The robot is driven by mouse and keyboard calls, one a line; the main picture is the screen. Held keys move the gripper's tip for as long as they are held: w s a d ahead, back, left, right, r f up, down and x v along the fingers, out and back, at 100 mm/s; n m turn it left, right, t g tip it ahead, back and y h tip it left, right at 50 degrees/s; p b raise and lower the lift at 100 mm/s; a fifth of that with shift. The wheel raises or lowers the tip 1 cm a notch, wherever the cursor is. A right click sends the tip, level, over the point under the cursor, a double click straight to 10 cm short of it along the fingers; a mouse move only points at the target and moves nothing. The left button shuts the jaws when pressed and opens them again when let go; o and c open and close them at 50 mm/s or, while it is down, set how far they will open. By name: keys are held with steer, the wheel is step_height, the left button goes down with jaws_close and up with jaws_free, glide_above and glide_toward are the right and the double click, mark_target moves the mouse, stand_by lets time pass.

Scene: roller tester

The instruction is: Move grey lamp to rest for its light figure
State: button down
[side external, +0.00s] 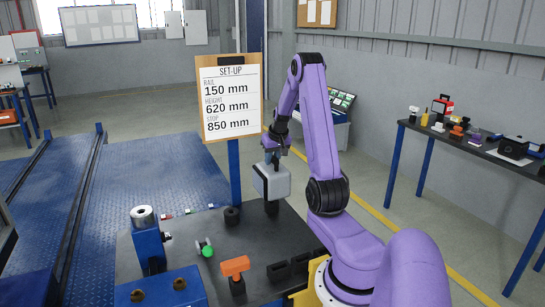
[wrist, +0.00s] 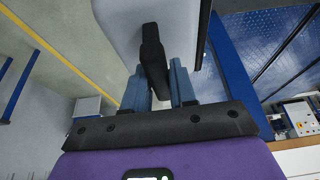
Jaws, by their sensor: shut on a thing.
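A grey, box-shaped lamp (side external: 272,183) hangs upright under my gripper (side external: 271,160), over the back part of the dark worktable (side external: 185,255). My gripper is shut on the lamp's dark handle. In the wrist view the blue fingers of my gripper (wrist: 158,85) stand either side of the black handle (wrist: 152,50), with the lamp's pale grey body (wrist: 125,25) beyond. A small black block (side external: 271,208) shows just below the lamp; I cannot tell whether they touch. The lamp's light is not visible. No rest is clearly marked with a light figure.
A set-up board (side external: 231,98) reads rail 150, height 620, stop 850 mm. On the worktable are a black ring (side external: 232,216), a green-ended part (side external: 206,249), an orange-topped tool (side external: 235,270), black slotted blocks (side external: 290,268) and a blue stand (side external: 148,245). A side bench (side external: 480,150) holds several items.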

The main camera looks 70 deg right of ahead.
mark_target(272, 167)
steer(key=shift+f, duration=1.85)
steer(key=c, duration=0.8)
jaws_free()
steer(key=shift+c, duration=0.2)
steer(key=shift+f, duration=0.1)
steer(key=v, duration=1.8)
steer(key=w+a+f+n+y, duration=0.2)
steer(key=w+a+n, duration=0.4)
steer(key=a, duration=0.7)
steer(key=a+f+n+y, duration=0.15)
steer(key=a+n, duration=0.25)
steer(key=a, duration=1.3)
steer(key=s+a+f+n+g, duration=0.1)
steer(key=s+a+n+g, duration=0.1)
steer(key=s+a+n, duration=0.65)
steer(key=s+a+f+n, duration=0.1)
steer(key=s+a, duration=0.2)
steer(key=s, duration=0.2)
steer(key=s+a+f+n+g, duration=0.1)
steer(key=s+a+n, duration=0.1)
steer(key=s, duration=0.4)
steer(key=shift+s+a+f, duration=0.2)
steer(key=shift+a, duration=0.65)
